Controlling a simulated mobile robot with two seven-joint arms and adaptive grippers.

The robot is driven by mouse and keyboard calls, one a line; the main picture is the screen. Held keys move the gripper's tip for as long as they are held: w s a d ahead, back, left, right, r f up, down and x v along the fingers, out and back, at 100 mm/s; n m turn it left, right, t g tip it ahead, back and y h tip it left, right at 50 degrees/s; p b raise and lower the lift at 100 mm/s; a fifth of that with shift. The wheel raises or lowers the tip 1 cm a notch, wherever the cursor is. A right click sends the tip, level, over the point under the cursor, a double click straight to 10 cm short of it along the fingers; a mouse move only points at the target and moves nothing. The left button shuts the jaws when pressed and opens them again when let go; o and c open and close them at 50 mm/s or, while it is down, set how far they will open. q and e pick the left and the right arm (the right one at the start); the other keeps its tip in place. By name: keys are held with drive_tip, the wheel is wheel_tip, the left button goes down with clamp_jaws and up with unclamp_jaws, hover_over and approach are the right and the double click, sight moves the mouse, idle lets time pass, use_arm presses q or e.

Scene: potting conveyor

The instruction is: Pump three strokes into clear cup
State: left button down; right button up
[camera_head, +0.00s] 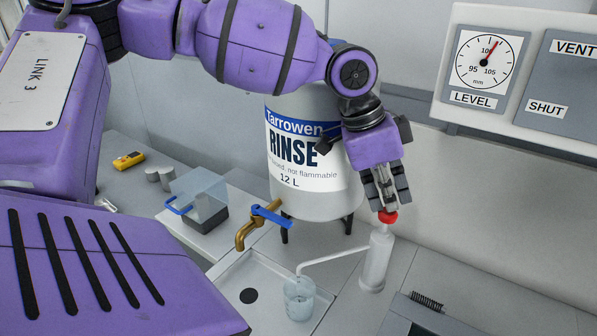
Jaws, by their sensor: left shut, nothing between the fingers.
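The clear cup (299,304) stands upright on the pale tray at the bottom middle. It looks to hold some pale liquid, but the level is hard to tell. The white pump bottle (375,262) stands to its right, and its long spout (335,257) reaches left with the tip over the cup. The pump's red top (387,216) is right under my left gripper (387,205). This gripper is shut and empty, pointing down, its fingertips at the red top and seemingly touching it. My right gripper is not in view.
A Tarrowen Rinse tank (310,150) stands behind, with a brass tap (246,234) and blue lever over the tray (228,262). A clear-sided bin (203,200) and a yellow device (128,160) lie left. A level gauge (487,60) hangs upper right.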

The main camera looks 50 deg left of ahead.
use_arm(q)
drive_tip(key=shift+f, duration=0.65)
drive_tip(key=shift+s+r, duration=0.1)
drive_tip(key=shift+r, duration=1.5)
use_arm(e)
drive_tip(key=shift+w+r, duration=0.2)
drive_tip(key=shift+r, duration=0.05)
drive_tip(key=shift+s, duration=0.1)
